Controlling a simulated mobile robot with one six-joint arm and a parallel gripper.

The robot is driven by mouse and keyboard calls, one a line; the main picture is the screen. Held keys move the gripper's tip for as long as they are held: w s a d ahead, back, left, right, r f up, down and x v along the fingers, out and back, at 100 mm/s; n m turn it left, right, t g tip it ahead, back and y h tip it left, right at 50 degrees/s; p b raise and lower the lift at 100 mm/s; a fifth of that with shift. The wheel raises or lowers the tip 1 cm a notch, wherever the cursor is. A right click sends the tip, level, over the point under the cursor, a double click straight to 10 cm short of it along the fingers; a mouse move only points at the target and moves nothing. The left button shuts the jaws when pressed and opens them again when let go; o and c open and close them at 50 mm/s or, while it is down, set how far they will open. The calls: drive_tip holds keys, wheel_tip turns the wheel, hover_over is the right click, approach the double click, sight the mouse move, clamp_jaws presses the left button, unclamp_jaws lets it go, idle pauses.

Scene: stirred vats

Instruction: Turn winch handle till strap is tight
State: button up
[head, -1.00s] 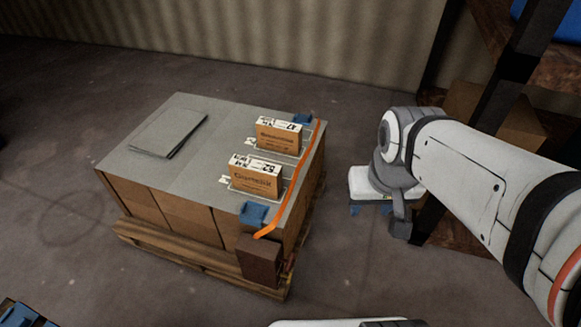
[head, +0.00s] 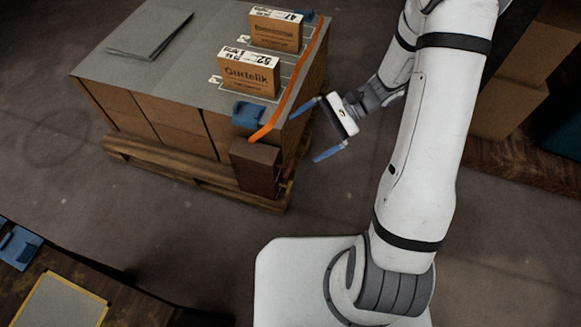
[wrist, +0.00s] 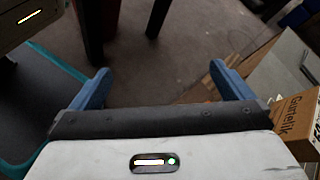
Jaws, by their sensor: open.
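An orange strap (head: 290,85) runs along the right edge of the pallet load's grey top and bends over the near corner, beside a blue corner piece (head: 248,114). A dark brown block (head: 254,167) hangs at that corner below the strap end. Small reddish parts show by the block's right side, too small and dark to tell whether they are the winch. I cannot make out a winch handle. My gripper (head: 305,138) is open and empty, its blue fingers pointing left toward the load's right side, apart from it. Both fingers show spread in the wrist view (wrist: 160,69).
Two labelled cartons (head: 249,74) (head: 275,31) and a flat grey sheet (head: 150,35) lie on the load, which stands on a wooden pallet (head: 175,165). A shelf with cartons (head: 512,105) is at right. A bench (head: 60,305) fills the lower left. Floor between is clear.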

drive_tip(key=w+f+m+t+y+b, duration=0.2)
drive_tip(key=f+m+b, duration=0.1)
drive_tip(key=f, duration=0.6)
drive_tip(key=w+f+m+t+y+b, duration=0.2)
drive_tip(key=w+f+m+y+b, duration=0.15)
drive_tip(key=f, duration=0.55)
drive_tip(key=m+t+b, duration=0.3)
drive_tip(key=m+t, duration=0.3)
approach(289, 168)
drive_tip(key=x, duration=0.3)
drive_tip(key=shift+h, duration=0.25)
drive_tip(key=x, duration=0.2)
drive_tip(key=b+x, duration=0.1)
drive_tip(key=x, duration=0.4)
drive_tip(key=shift+w+f, duration=0.1)
drive_tip(key=shift+f, duration=0.15)
drive_tip(key=c, duration=0.7)
drive_tip(key=shift+d, duration=0.15)
drive_tip(key=shift+c, duration=0.2)
drive_tip(key=shift+m, duration=0.25)
